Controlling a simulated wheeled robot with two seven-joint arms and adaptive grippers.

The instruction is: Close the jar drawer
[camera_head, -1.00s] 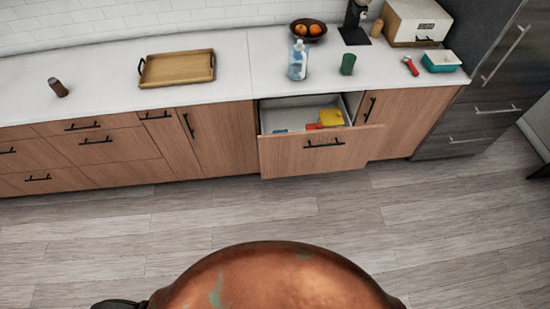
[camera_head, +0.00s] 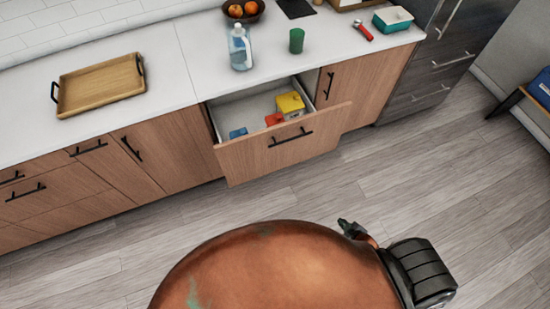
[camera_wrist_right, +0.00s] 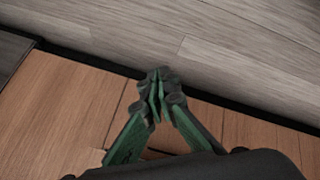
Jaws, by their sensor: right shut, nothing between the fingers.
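The drawer (camera_head: 235,161) is pulled out from the wooden cabinet below the counter, its black handle (camera_head: 290,137) on the front panel. Yellow (camera_head: 290,103), orange-red and blue items lie inside it. My right gripper (camera_head: 349,226) shows small beside my body, over the floor and apart from the drawer front. In the right wrist view its green fingers (camera_wrist_right: 160,90) are together with nothing between them, with wooden panels and grey floor beyond. My left gripper is not in view.
On the counter stand a wooden tray (camera_head: 102,87), a clear bottle (camera_head: 240,48), a green cup (camera_head: 296,41), a fruit bowl (camera_head: 243,12) and a teal dish (camera_head: 393,19). The dark fridge (camera_head: 425,60) is at the right. The floor before the drawer is clear.

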